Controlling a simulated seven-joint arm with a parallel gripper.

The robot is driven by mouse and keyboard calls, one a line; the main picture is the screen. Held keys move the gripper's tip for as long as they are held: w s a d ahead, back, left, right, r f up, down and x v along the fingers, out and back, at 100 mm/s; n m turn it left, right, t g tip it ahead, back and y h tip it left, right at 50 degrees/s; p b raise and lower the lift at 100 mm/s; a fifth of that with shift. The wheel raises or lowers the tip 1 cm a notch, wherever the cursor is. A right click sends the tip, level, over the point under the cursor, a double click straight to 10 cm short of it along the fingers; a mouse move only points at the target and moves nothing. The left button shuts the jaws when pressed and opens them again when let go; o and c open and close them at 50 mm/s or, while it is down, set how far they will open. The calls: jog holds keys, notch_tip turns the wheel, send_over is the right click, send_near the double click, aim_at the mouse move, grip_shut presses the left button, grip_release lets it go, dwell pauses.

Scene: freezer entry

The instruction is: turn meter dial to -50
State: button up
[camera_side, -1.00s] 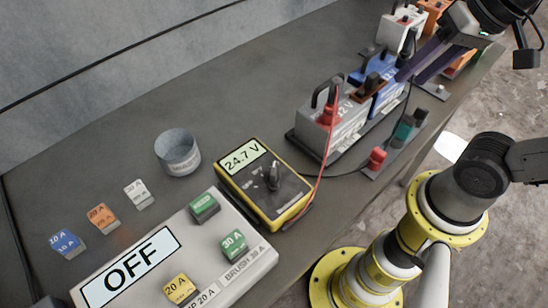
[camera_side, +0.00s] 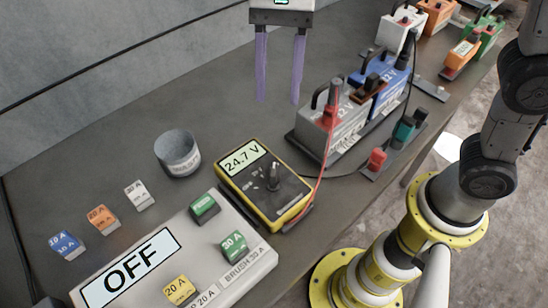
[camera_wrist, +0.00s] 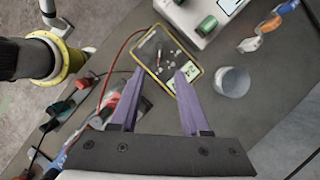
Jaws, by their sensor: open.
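The yellow and black meter (camera_side: 263,185) lies on the dark table and its screen reads 24.7 V. Its dial (camera_side: 272,178) is a small dark knob with a light mark, on the lower part of its face. The meter also shows in the wrist view (camera_wrist: 166,60), just beyond my fingertips, where the dial is too small to read. My gripper (camera_side: 279,98) has purple fingers, apart and empty, above the table behind the meter. It also shows in the wrist view (camera_wrist: 163,75). The scale marks around the dial are too small to read.
A grey fuse box (camera_side: 225,285) reading OFF stands in front of the meter. A grey cup (camera_side: 177,155) stands left of it. Grey (camera_side: 318,128) and blue (camera_side: 388,78) batteries with red and black leads stand to the right. Loose fuses lie at left. The table behind the meter is clear.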

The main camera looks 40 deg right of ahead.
aim_at(273, 169)
jog(key=x, duration=1.3)
jog(key=shift+d+f, duration=0.1)
jog(key=shift+f, duration=0.1)
grip_shut()
